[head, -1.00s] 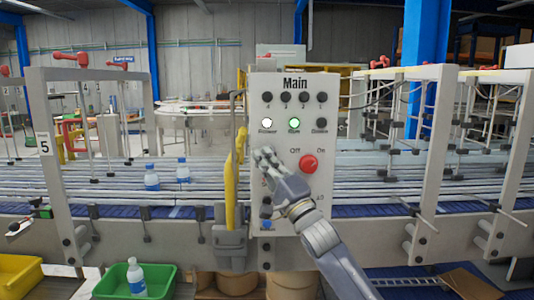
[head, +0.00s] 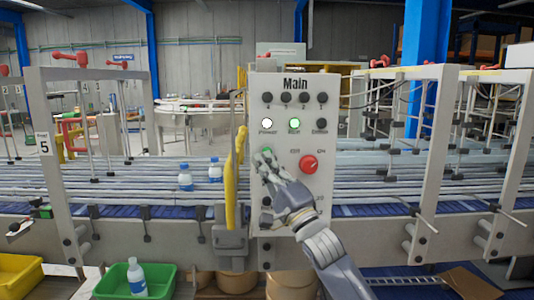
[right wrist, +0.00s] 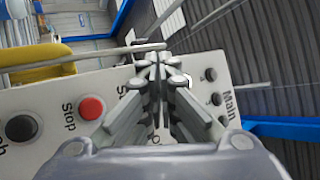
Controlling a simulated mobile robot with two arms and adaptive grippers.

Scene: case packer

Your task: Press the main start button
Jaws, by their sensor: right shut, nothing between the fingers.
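The light grey control panel (head: 320,195) marked "Main" stands upright in the middle of the head view. My right gripper (head: 263,157) is shut and empty in front of its left side, below the lit lamps. A small green patch shows at its fingertips, probably the start button, which is mostly hidden. In the right wrist view the closed fingers (right wrist: 160,55) point at the panel and hide the area there. A red button (right wrist: 91,108) labelled "Stop" is left of them. I cannot tell whether the fingertips touch a button. My left gripper is out of view.
A white lamp (head: 267,123) and a green lamp (head: 294,123) are lit. A red knob (head: 308,164) sits right of my gripper. A yellow part (head: 235,185) stands along the panel's left edge. Bottles (head: 185,177) ride the conveyor behind.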

